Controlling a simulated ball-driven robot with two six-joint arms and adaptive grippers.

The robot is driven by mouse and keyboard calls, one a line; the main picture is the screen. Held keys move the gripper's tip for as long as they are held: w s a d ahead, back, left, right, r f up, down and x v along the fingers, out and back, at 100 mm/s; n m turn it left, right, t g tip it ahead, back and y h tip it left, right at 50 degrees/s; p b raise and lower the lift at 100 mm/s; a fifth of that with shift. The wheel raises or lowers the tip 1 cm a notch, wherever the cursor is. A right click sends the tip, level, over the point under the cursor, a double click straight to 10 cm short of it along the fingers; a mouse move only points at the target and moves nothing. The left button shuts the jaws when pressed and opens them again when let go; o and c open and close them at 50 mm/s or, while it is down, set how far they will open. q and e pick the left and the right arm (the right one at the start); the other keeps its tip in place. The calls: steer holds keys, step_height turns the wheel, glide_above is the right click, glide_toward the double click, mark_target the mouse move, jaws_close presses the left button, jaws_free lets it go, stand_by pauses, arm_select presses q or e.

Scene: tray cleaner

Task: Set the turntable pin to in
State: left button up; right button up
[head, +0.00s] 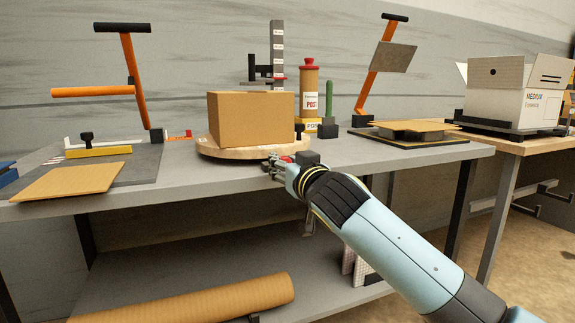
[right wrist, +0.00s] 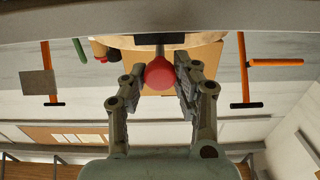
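The round turntable (head: 208,150) sits near the front edge of the grey bench, with a cardboard box (head: 250,118) on it. The turntable pin has a red ball knob (right wrist: 159,73) on a dark stem at the turntable's edge; a bit of red shows in the head view (head: 287,159). My right gripper (head: 276,167) is at the turntable's front rim. The pin's depth is hard to read. My left gripper is out of view.
A flat cardboard sheet (head: 75,182) and a yellow-based tool (head: 98,151) lie left on the bench. A post-labelled bottle (head: 310,93) and green peg (head: 329,103) stand behind. A white carton (head: 520,97) is at right. A cardboard roll (head: 190,300) lies below.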

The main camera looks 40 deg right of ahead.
steer(key=o, duration=0.4)
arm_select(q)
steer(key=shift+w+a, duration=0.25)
arm_select(e)
steer(key=v, duration=1.2)
